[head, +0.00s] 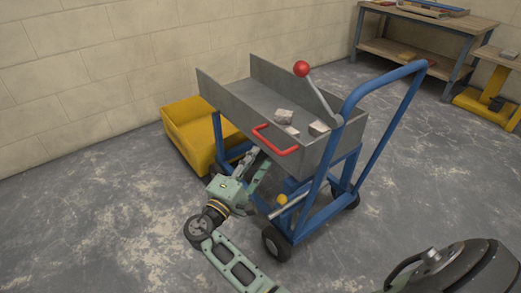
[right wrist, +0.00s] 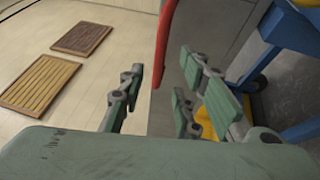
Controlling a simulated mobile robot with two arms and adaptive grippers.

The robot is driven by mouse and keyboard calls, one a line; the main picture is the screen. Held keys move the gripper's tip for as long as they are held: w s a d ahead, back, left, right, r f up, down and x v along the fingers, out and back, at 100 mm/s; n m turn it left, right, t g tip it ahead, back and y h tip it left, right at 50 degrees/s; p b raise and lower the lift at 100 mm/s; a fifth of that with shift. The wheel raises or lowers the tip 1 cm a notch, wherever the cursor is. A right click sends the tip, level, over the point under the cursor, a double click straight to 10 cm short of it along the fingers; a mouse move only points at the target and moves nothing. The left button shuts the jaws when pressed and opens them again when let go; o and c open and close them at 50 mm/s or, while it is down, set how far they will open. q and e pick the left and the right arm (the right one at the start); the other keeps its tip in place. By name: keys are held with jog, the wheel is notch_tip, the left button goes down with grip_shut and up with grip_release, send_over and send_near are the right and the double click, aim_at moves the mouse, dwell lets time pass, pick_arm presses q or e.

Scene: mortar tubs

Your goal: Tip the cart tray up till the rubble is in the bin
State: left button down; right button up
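The cart's grey tray (head: 215,95) sits on a blue frame and looks close to level. Several pale rubble pieces (head: 284,116) lie in it toward its right end. A red handle (head: 275,142) is fixed to the tray's near side; it also shows in the right wrist view (right wrist: 165,38). The yellow bin (head: 188,140) stands on the floor beyond the tray's left end, its inside partly hidden. My right gripper (head: 257,163) is just below the red handle. In the right wrist view its fingers are apart, with the handle ahead of the gap. My left gripper is out of view.
A lever with a red knob (head: 302,69) rises beside the blue push handle (head: 385,82). The cart has black wheels (head: 276,243). A block wall (head: 80,80) runs behind the bin. A workbench (head: 430,25) stands back right. The floor at left is clear.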

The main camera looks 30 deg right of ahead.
aim_at(267, 141)
jog(key=shift+w+d+r, duration=0.15)
jog(key=shift+d+r, duration=0.05)
jog(key=shift+d, duration=0.2)
jog(key=b+x, duration=0.1)
jog(key=x, duration=0.5)
jog(key=shift+w+d, duration=0.15)
jog(key=shift+d, duration=0.15)
jog(key=shift+c, duration=0.5)
grip_shut()
